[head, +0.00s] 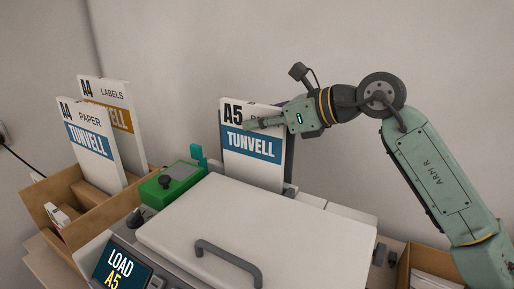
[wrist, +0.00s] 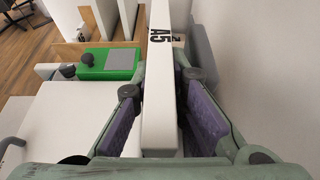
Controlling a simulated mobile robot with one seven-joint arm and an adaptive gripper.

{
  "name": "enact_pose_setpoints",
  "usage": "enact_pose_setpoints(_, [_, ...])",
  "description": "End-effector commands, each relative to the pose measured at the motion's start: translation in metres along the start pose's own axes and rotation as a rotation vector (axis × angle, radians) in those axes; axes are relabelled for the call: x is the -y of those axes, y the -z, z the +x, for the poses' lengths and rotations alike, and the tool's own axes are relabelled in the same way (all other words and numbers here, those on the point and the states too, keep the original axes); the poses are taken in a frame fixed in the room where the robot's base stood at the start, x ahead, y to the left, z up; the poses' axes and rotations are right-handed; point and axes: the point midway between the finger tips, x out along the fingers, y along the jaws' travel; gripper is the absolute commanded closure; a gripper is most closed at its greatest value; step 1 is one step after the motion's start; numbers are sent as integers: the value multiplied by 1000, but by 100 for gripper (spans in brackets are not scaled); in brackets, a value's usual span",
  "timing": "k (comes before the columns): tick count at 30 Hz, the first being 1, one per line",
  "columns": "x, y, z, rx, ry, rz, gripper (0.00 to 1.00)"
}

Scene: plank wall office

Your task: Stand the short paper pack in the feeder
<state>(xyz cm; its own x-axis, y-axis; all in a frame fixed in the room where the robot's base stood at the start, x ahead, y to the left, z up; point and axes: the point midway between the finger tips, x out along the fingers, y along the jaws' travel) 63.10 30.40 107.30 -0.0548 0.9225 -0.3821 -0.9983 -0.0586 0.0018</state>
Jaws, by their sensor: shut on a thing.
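The short A5 paper pack (head: 252,160), white with a blue TUNVELL band, stands upright at the back of the white machine (head: 260,235). My gripper (head: 264,122) is shut on its upper part from the right. In the wrist view the pack's white edge with A5 print (wrist: 160,100) runs between my purple-padded fingers. A dark grey upright (head: 291,150) shows just behind the pack's right edge and looks like part of the feeder. The pack's lower edge is hidden behind the machine's lid, so I cannot tell whether it rests on anything.
A cardboard box (head: 62,222) at left holds a tall A4 paper pack (head: 92,145) and an A4 labels pack (head: 117,125). A green box (head: 172,184) sits left of the A5 pack. The machine's screen (head: 122,268) reads LOAD A5. The wall is close behind.

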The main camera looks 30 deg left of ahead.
Motion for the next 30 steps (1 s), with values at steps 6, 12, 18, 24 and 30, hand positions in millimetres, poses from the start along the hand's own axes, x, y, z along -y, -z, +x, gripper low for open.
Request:
enact_pose_setpoints(6, [0,19,8,2,0,0,100])
enact_pose_setpoints(12, [0,39,16,2,0,1,100])
enact_pose_setpoints(18, [0,56,23,2,0,-1,100])
enact_pose_setpoints(24, [0,57,24,2,0,-1,100])
enact_pose_setpoints(30, [0,59,25,0,-1,-1,82])
